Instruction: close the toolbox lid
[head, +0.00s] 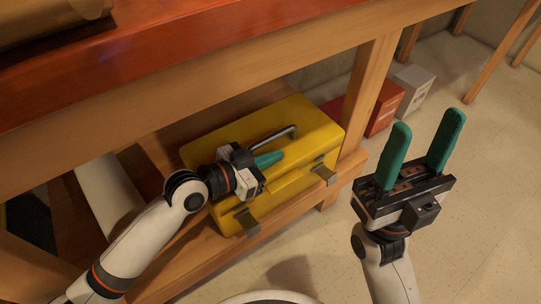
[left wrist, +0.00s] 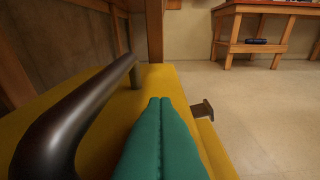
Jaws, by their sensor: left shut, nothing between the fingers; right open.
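The yellow toolbox (head: 310,118) sits on the lower shelf of a wooden workbench. Its lid looks down on the box, with a dark handle (head: 278,137) on top and two latches (head: 247,222) on the front side. My left gripper (head: 268,159) is shut and empty, its green fingers over the lid beside the handle. In the left wrist view the shut fingers (left wrist: 161,140) lie just above or on the yellow lid (left wrist: 155,78), right of the handle (left wrist: 75,115); contact is unclear. My right gripper (head: 422,155) is open and empty, raised to the right of the toolbox.
The red-brown bench top (head: 200,50) overhangs the shelf, and a wooden leg (head: 368,90) stands right of the toolbox. A red box (head: 384,107) and a grey box (head: 413,88) stand behind that leg. The floor (head: 470,200) at right is clear.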

